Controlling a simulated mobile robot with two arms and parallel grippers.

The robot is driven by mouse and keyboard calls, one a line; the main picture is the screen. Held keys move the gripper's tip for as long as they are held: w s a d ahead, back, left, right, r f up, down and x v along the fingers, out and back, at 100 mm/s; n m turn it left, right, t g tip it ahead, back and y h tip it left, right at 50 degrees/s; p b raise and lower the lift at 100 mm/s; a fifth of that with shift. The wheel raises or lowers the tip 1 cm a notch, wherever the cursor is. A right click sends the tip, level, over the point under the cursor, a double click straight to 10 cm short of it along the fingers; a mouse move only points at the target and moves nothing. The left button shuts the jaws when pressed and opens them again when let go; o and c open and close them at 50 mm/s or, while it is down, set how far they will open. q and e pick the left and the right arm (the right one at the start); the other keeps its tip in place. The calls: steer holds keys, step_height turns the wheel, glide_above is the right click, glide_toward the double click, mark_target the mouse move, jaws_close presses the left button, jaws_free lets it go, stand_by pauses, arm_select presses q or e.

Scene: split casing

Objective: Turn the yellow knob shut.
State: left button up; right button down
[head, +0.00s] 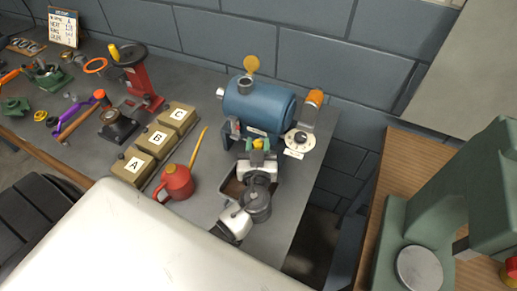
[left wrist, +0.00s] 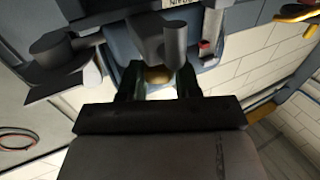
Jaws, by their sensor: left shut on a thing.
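The yellow knob (head: 258,143) sits low on the front of a blue tank (head: 262,105), below a small label plate. My left gripper (head: 258,147) reaches it from the front, with one green fingertip on each side of it. In the left wrist view the knob (left wrist: 158,75) shows as a tan-yellow round between the two dark fingers (left wrist: 159,82), which are shut on it. Grey parts above it hide some of the tank there. The knob's turn angle cannot be read. My right gripper is not in view.
A dark tray (head: 232,187) lies under my left gripper. A red oil can (head: 177,182) with a yellow spout and lettered boxes (head: 156,140) stand to the left. A round dial (head: 297,140) and an orange-topped cylinder (head: 313,100) are close on the right, near the bench edge.

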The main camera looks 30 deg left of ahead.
arm_select(q)
steer(key=m+h, duration=0.1)
steer(key=m+t+h+b, duration=0.1)
steer(key=h, duration=0.1)
steer(key=shift+a+f, duration=0.15)
steer(key=shift+f, duration=0.05)
steer(key=shift+s+m+t+h+b, duration=0.1)
steer(key=shift+m+t+h+b, duration=0.2)
steer(key=shift+m+h+b, duration=0.25)
steer(key=h, duration=0.1)
steer(key=m+h, duration=0.1)
steer(key=h, duration=0.1)
steer(key=shift+a+r+m, duration=0.15)
steer(key=shift+m, duration=0.1)
steer(key=m+h, duration=0.2)
steer(key=h, duration=0.2)
steer(key=shift+a+r+m+p, duration=0.1)
steer(key=shift+m+p, duration=0.2)
steer(key=shift+a+m+g+h+p, duration=0.1)
steer(key=shift+m+g+h+p, duration=0.55)
steer(key=shift+m+h, duration=1.25)
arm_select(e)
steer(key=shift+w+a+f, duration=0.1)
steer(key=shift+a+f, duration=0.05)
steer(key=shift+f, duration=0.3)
arm_select(q)
steer(key=shift+h, duration=0.55)
steer(key=o, duration=0.9)
